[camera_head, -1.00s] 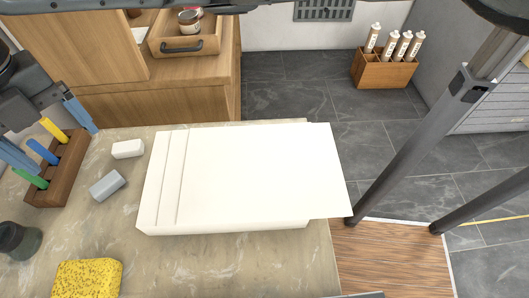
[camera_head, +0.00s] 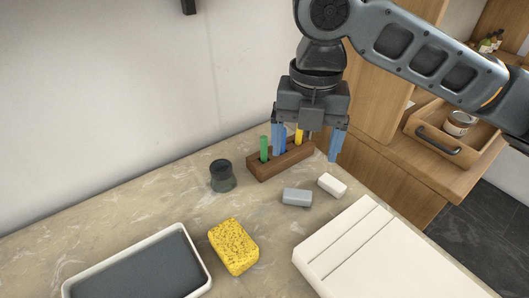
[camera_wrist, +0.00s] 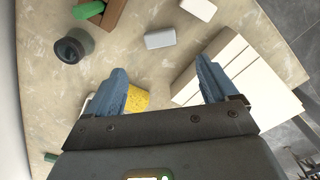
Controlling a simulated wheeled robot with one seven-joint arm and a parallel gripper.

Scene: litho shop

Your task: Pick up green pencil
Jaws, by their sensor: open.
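The green pencil (camera_head: 264,148) stands upright at the left end of a dark wooden holder (camera_head: 266,173). In the wrist view the green pencil (camera_wrist: 88,10) shows at the top left, beside the holder (camera_wrist: 114,14). A yellow pencil (camera_head: 298,136) stands in the same holder; a blue one is mostly hidden by a finger. My gripper (camera_head: 308,146) is open and empty, with blue fingers pointing down, above or near the holder's right part. The green pencil is outside the fingers, to their left. The fingers (camera_wrist: 160,72) also show apart in the wrist view.
A dark round pot (camera_head: 222,176) stands left of the holder. A grey block (camera_head: 297,197) and a white block (camera_head: 332,185) lie in front of it. A yellow sponge (camera_head: 234,247), a white-rimmed tray (camera_head: 196,244) and a pale slab (camera_head: 345,258) are nearer.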

